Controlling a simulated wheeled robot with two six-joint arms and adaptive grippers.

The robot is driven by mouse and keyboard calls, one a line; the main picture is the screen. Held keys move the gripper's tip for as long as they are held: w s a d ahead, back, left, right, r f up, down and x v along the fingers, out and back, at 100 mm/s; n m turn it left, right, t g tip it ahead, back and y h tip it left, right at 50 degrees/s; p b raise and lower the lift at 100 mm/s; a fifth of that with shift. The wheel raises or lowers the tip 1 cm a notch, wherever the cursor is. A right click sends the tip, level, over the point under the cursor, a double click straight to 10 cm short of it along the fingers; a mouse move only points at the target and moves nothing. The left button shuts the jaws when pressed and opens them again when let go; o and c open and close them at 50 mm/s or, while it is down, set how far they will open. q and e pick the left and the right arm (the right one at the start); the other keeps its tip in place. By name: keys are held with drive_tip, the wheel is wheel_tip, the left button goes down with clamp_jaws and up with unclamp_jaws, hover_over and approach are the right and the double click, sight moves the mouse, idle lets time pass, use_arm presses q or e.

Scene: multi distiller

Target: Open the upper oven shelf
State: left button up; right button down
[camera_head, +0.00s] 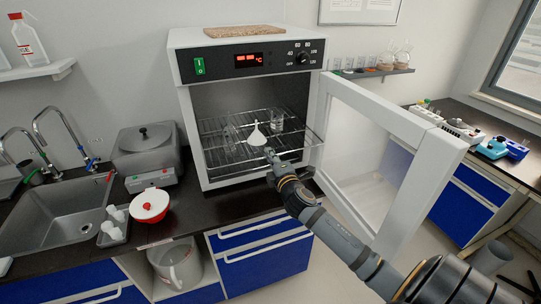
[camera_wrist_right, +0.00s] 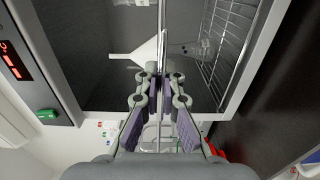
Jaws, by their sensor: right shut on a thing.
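The oven (camera_head: 186,68) stands on the counter with its door (camera_head: 372,107) swung wide open to the right. Inside is an upper wire shelf (camera_head: 212,134) bearing a white funnel (camera_head: 257,135) and clear glassware (camera_head: 277,120). In the wrist view the upper shelf shows nearly edge-on as a thin bar, with the funnel (camera_wrist_right: 148,48) beside it. My right gripper (camera_head: 270,153) is at the shelf's front edge, and in the wrist view its fingertips (camera_wrist_right: 160,70) are shut on the front bar. My left gripper is not in view.
A lower wire shelf (camera_wrist_right: 232,40) lies below the upper one. Left of the oven are a grey water bath (camera_head: 147,150), a red-rimmed white bowl (camera_head: 150,205) and a sink (camera_head: 55,215). The open door stands close beside my right arm. The space before the oven is otherwise free.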

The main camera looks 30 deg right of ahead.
drive_tip(key=shift+w, duration=0.1)
drive_tip(key=c, duration=2)
unclamp_jaws()
drive_tip(key=o, duration=0.5)
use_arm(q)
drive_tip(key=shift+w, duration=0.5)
use_arm(e)
drive_tip(key=v, duration=1.2)
